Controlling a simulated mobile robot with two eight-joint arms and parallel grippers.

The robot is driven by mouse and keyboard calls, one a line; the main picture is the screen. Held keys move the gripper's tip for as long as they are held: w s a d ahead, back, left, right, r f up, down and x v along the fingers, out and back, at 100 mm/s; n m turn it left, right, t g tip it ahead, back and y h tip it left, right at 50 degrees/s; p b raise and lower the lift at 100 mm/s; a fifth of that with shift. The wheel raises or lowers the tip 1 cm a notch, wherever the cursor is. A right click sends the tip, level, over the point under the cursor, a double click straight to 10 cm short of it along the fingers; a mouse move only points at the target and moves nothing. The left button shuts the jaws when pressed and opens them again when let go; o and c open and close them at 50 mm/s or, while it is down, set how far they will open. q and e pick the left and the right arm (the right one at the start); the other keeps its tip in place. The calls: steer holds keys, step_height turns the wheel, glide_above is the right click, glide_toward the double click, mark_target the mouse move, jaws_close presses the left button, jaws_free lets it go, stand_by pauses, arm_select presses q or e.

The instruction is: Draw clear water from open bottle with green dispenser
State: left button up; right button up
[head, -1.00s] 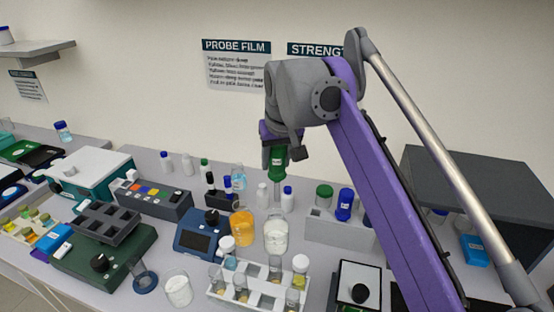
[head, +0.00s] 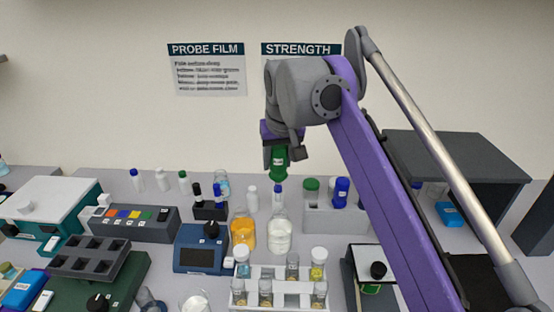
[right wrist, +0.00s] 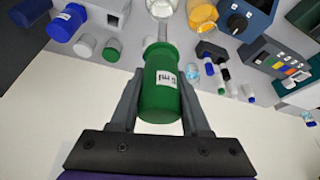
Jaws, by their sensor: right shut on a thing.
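My right gripper (head: 278,148) points down above the bench and is shut on the green dispenser (head: 277,162). In the right wrist view the gripper (right wrist: 158,105) has one finger on each side of the dispenser (right wrist: 162,85), and a pale tip points away from the gripper toward the bench items. A clear, bluish bottle (head: 222,181) stands at the back of the bench, left of and below the dispenser in the head view, apart from it. I cannot tell whether it is open. My left gripper is not in view.
Below the dispenser stand a flask of orange liquid (head: 242,232), a flask of whitish contents (head: 280,238) and a white vial rack (head: 262,273). A blue device (head: 195,256) is left of them. A grey block (head: 330,220) with green and blue caps is right.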

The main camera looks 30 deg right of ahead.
mark_target(279, 194)
steer(key=shift+s+d+f+b, duration=0.1)
steer(key=shift+d+f+b, duration=0.2)
steer(key=shift+f+b, duration=0.25)
step_height(279, 194, down, 2)
steer(key=b, duration=0.2)
steer(key=shift+a+f+b, duration=0.1)
steer(key=shift+f+b, duration=0.1)
steer(key=shift+b, duration=0.1)
steer(key=shift+f+b, duration=1.45)
steer(key=shift+f, duration=1.55)
steer(key=o, duration=0.4)
jaws_close()
steer(key=shift+f, duration=0.35)
